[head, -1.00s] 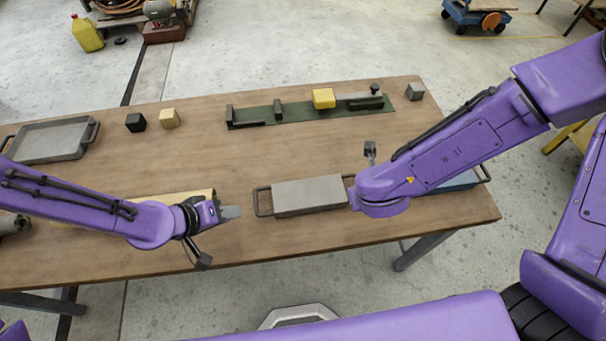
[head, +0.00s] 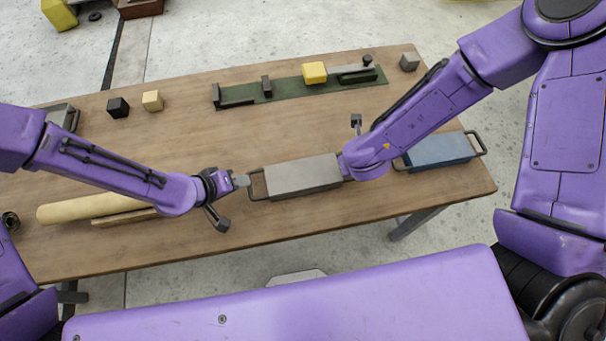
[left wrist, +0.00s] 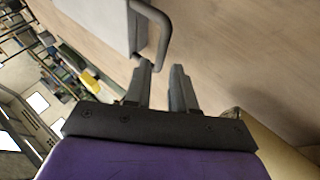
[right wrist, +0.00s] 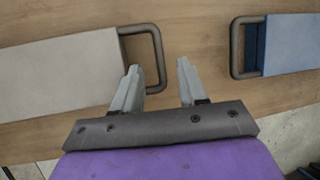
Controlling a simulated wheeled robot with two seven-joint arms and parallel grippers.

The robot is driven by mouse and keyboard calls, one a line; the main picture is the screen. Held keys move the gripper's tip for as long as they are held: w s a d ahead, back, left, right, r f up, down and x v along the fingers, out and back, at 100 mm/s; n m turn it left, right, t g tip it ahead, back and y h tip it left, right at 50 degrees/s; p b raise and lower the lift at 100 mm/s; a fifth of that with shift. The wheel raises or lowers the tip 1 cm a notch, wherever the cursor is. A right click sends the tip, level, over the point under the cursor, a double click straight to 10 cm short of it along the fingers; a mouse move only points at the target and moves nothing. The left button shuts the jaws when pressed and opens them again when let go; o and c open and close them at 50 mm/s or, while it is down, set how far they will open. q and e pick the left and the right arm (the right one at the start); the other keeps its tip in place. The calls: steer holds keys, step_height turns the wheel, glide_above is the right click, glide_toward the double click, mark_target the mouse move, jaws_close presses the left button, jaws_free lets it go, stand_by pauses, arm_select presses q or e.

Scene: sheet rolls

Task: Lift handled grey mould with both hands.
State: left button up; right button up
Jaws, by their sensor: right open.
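The grey mould (head: 303,176) lies flat on the table, with a dark loop handle at each end. My left gripper (head: 242,181) is just left of its left handle (head: 257,186). In the left wrist view my left gripper (left wrist: 160,72) is open and empty, and the handle (left wrist: 163,30) passes just ahead of the fingertips. My right arm hides the right handle in the head view. In the right wrist view my right gripper (right wrist: 158,72) is open, and the right handle (right wrist: 157,55) shows between its fingertips; I cannot tell the depth.
A blue mould (head: 440,151) with handles lies close to the right of my right gripper. A cream roll (head: 90,207) and a wooden strip lie at left. A green strip (head: 290,91) with a yellow block (head: 314,72) lies at the back. The table's middle is clear.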

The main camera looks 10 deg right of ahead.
arm_select(q)
steer(key=shift+x, duration=1.85)
arm_select(e)
steer(key=shift+x, duration=1.85)
arm_select(q)
steer(key=shift+s, duration=0.1)
steer(key=shift+d, duration=0.1)
steer(key=c, duration=0.4)
arm_select(e)
steer(key=c, duration=0.4)
arm_select(q)
jaws_close()
arm_select(e)
jaws_close()
arm_select(q)
steer(key=shift+r, duration=0.1)
arm_select(e)
steer(key=shift+r, duration=0.1)
